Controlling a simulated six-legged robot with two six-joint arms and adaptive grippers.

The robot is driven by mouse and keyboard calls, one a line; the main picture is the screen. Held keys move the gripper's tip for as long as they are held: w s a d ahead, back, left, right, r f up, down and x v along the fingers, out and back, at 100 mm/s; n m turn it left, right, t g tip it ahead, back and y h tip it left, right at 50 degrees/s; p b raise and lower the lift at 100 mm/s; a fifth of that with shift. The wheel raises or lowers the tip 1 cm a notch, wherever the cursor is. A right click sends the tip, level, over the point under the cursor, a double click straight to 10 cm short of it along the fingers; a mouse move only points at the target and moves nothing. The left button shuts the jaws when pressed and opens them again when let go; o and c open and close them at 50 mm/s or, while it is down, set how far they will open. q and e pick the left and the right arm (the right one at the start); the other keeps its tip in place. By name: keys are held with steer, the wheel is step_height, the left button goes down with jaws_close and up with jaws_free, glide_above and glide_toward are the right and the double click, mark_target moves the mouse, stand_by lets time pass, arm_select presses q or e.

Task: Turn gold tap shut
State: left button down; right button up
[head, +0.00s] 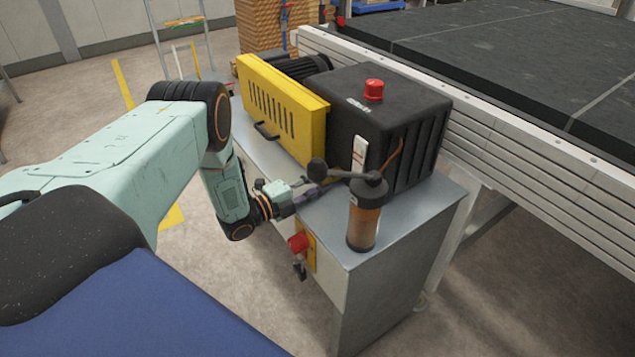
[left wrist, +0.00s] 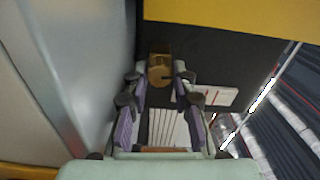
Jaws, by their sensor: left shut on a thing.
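The gold tap (left wrist: 160,68) shows in the left wrist view as a small brass-coloured piece against the dark pump housing. My left gripper (left wrist: 158,82) has its two fingers around the tap, one on each side, and is shut on it. In the head view my left gripper (head: 312,189) reaches in from the left, low over the cabinet top, beside the black pump (head: 395,115). The gripper and a dark round knob largely hide the tap there. My right gripper is in neither view.
A filter cylinder (head: 365,225) with a brown lower part stands on the metal cabinet (head: 420,225), close to the gripper. A yellow guard (head: 280,108) and a red button (head: 374,90) are on the machine. A red switch (head: 298,243) sits on the cabinet's front.

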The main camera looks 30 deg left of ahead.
arm_select(q)
steer(key=c, duration=1.1)
jaws_free()
steer(key=shift+s, duration=0.1)
steer(key=shift+f, duration=0.15)
steer(key=v, duration=0.8)
steer(key=shift+r, duration=0.35)
steer(key=shift+r, duration=0.15)
